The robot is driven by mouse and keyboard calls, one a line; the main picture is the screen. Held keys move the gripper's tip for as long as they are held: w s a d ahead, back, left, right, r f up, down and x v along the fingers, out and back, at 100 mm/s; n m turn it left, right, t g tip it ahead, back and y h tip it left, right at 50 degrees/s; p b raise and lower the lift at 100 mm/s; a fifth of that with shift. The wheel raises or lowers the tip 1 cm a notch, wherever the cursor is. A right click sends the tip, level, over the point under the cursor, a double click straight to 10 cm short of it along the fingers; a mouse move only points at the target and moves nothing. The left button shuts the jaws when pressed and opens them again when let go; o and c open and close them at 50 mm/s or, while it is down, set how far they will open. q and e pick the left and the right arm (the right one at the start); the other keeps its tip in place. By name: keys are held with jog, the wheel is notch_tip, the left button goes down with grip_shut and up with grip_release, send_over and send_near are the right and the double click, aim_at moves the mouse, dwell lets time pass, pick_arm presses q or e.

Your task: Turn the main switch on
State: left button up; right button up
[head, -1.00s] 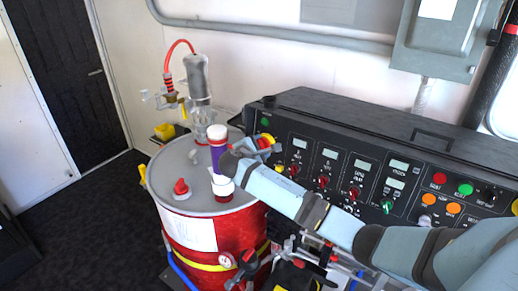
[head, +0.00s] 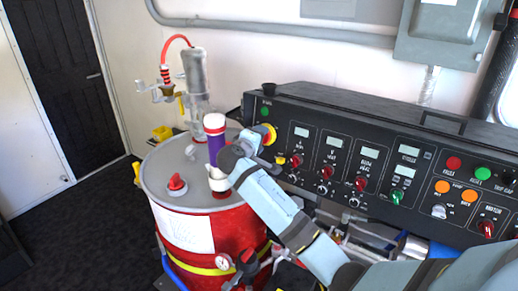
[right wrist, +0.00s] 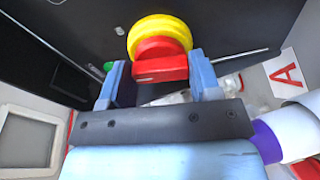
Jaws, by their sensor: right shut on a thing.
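The main switch (head: 270,131) is a round knob with a yellow base and a red handle, at the left end of the black control panel's front. In the right wrist view its red handle (right wrist: 160,70) lies between the two blue fingers, with the yellow base behind it. My right gripper (head: 263,142) is at the switch and shut on the red handle; it also shows in the right wrist view (right wrist: 158,82). The fingers partly hide the switch in the head view. My left gripper is not in view.
The black control panel (head: 345,120) carries several knobs, lights and displays. A red drum (head: 235,232) with a grey lid stands left of it, close under my right arm. A purple and white cylinder (head: 215,140) rises beside my wrist. Dark floor lies open at the left.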

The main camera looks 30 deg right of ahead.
pick_arm(q)
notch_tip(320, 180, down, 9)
jog(key=b, duration=0.9)
pick_arm(e)
jog(key=shift+w+a+f+m+h, duration=0.15)
jog(key=shift+m+h, duration=0.1)
jog(key=shift+m, duration=1.55)
jog(key=shift+s+d+f+m+h, duration=0.1)
jog(key=shift+m+h, duration=0.15)
jog(key=shift+m, duration=1.55)
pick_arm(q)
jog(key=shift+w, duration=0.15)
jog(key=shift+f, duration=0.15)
pick_arm(e)
jog(key=o, duration=0.9)
jog(key=shift+r, duration=0.1)
pick_arm(q)
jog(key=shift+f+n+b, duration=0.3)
jog(key=shift+b, duration=0.35)
pick_arm(e)
jog(key=v, duration=1.3)
jog(key=shift+a, duration=0.4)
